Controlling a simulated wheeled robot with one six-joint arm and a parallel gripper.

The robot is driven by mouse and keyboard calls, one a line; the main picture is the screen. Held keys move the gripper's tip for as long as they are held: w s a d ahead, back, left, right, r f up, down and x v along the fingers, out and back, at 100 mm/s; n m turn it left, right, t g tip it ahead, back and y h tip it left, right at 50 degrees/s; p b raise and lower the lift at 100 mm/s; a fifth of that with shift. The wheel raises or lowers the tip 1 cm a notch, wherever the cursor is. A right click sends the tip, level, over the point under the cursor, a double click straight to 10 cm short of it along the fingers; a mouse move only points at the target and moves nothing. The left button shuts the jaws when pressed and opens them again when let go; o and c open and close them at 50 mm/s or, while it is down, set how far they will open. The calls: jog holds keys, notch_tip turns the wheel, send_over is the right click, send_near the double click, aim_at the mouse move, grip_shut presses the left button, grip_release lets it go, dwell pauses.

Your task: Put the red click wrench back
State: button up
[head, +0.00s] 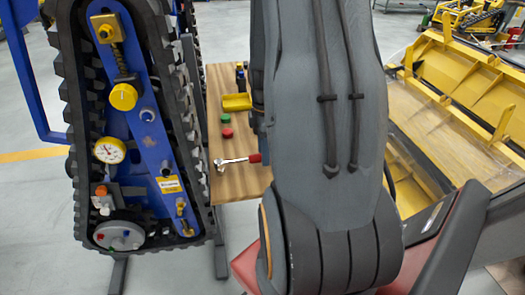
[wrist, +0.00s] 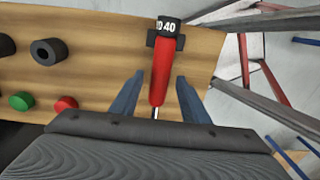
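The red click wrench (head: 254,158) lies near the front edge of a wooden tabletop (head: 240,184) in the head view. Its metal head points left, and its right end is hidden behind my arm. In the wrist view its red handle (wrist: 161,72) lies between the two blue-grey fingers of my gripper (wrist: 160,78). The fingers are apart, with wood showing on both sides of the handle. A black end marked 40 (wrist: 167,27) is at the top of the handle, with black pieces beside it. The wrench's metal head is hidden in the wrist view.
A green cap (head: 225,118), a red cap (head: 227,133) and a yellow tray (head: 237,102) are on the tabletop. A blue-framed track unit (head: 150,130) stands close to its left. Yellow machinery (head: 450,100) is at the right. Black round parts (wrist: 46,51) show in the wrist view.

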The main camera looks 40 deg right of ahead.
jog(key=shift+r, duration=0.1)
notch_tip(320, 180, up, 12)
jog(key=b, duration=0.2)
jog(key=s+a+f+m, duration=0.1)
jog(key=a+m, duration=0.4)
jog(key=a, duration=0.7)
jog(key=s+a+f+m+t, duration=0.1)
jog(key=a+m, duration=0.5)
jog(key=a, duration=0.6)
jog(key=shift+s+a+f+m, duration=0.3)
jog(key=shift+a+f, duration=0.05)
jog(key=shift+f, duration=0.45)
